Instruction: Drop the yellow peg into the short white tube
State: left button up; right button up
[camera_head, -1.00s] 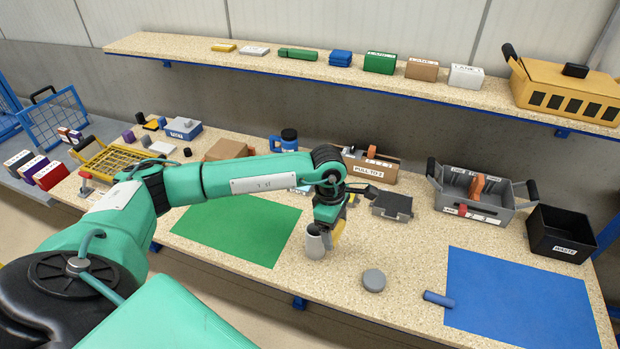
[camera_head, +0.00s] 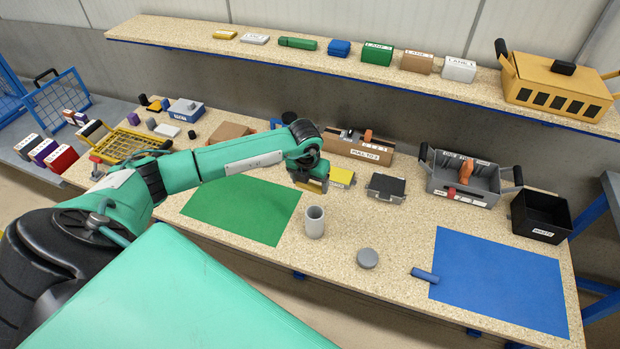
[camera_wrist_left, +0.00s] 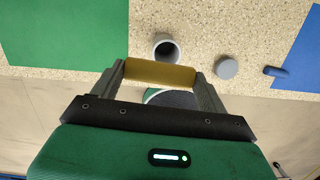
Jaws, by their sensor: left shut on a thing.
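The short white tube (camera_head: 315,222) looks light grey and stands upright on the speckled bench, between the green mat and a grey disc. Its open top shows in the left wrist view (camera_wrist_left: 167,45). My left gripper (camera_head: 312,184) is just behind and above the tube in the head view, apart from it. In the left wrist view, my left gripper (camera_wrist_left: 160,76) is shut on the yellow peg (camera_wrist_left: 160,73), which lies crosswise between the two fingers. In the head view the peg is mostly hidden by the gripper. My right gripper is not in view.
A grey disc (camera_head: 367,258) and a blue peg (camera_head: 425,275) lie right of the tube, the peg at the edge of the blue mat (camera_head: 505,285). The green mat (camera_head: 240,208) is left. A dark grey case (camera_head: 386,188) and a cardboard box (camera_head: 358,150) stand behind.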

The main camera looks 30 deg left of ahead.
pick_arm(q)
jog(key=shift+f+b, duration=1.3)
jog(key=shift+f, duration=1.55)
jog(key=o, duration=1)
jog(key=shift+r+b, duration=0.3)
jog(key=shift+r, duration=0.25)
jog(key=r+b, duration=0.1)
jog(key=r, duration=0.3)
jog(key=s+r+b, duration=0.1)
jog(key=r, duration=0.3)
jog(key=s+r+b, duration=0.1)
jog(key=r, duration=0.3)
jog(key=shift+d+r+b, duration=0.15)
jog(key=shift+r+b, duration=0.15)
jog(key=shift+b, duration=0.1)
